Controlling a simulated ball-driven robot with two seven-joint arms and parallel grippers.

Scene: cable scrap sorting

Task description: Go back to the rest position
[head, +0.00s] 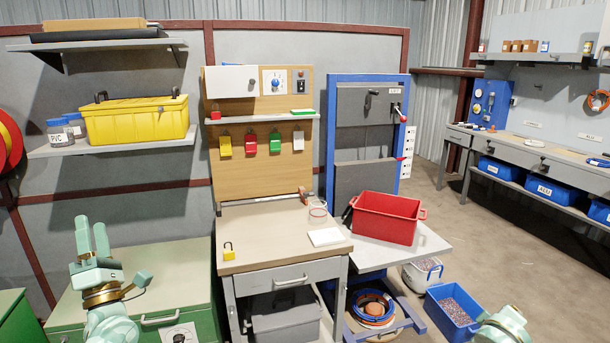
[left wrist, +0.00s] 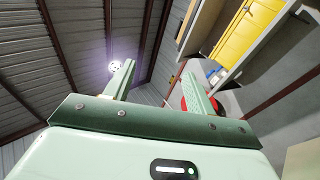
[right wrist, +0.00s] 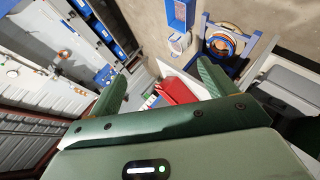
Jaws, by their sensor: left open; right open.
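My left gripper (head: 92,236) is raised in front of the green cabinet at the lower left of the head view, its two pale green fingers pointing up. In the left wrist view its fingers (left wrist: 158,88) stand apart with nothing between them, facing the ceiling. My right arm shows only as a pale green part (head: 505,325) at the lower right edge of the head view; its fingers are out of that picture. In the right wrist view my right gripper (right wrist: 160,92) is open and empty, with the red crate (right wrist: 178,92) some way beyond its fingers.
A workbench (head: 275,247) with a yellow padlock (head: 229,252) stands in the middle. A red crate (head: 386,218) sits on a grey side table (head: 425,243). A blue bin (head: 452,308) of scrap is on the floor. A green cabinet (head: 165,262) stands close behind my left gripper.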

